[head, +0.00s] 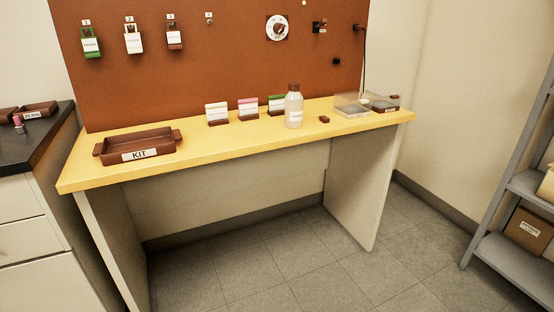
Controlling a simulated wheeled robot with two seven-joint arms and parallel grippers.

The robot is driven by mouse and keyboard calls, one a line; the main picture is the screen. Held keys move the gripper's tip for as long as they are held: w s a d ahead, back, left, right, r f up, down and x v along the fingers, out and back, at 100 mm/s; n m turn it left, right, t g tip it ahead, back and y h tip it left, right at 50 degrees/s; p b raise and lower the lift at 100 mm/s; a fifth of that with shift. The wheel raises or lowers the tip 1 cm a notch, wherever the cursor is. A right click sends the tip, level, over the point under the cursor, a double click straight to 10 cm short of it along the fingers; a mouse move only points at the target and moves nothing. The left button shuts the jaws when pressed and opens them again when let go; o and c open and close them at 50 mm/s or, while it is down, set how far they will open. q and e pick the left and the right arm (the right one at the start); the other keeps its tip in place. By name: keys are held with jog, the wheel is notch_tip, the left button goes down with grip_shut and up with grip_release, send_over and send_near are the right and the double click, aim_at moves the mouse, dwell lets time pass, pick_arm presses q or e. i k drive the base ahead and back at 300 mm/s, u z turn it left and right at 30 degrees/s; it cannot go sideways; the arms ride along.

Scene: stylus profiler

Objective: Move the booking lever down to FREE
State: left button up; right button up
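On the brown wall board (215,75), a small dark lever-like fitting (320,27) with a pale label sits right of the white round dial (278,29). It may be the booking lever, but it is too small to read its label or tell its position for sure. A small black knob (337,61) sits below it. Neither of my grippers is in view.
A yellow-topped table (235,147) stands below the board. It holds a brown KIT tray (165,145), card holders (217,114), a white bottle (294,107) and a clear case (352,105). A dark-topped cabinet stands left, a grey shelf (510,258) right. Floor in front is clear.

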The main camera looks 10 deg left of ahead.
aim_at(323, 22)
jog(key=u, duration=0.6)
jog(key=i, duration=0.65)
jog(key=u, duration=0.1)
jog(key=k, duration=0.35)
jog(key=z, duration=0.65)
jog(key=i, duration=1)
jog(key=u, duration=0.5)
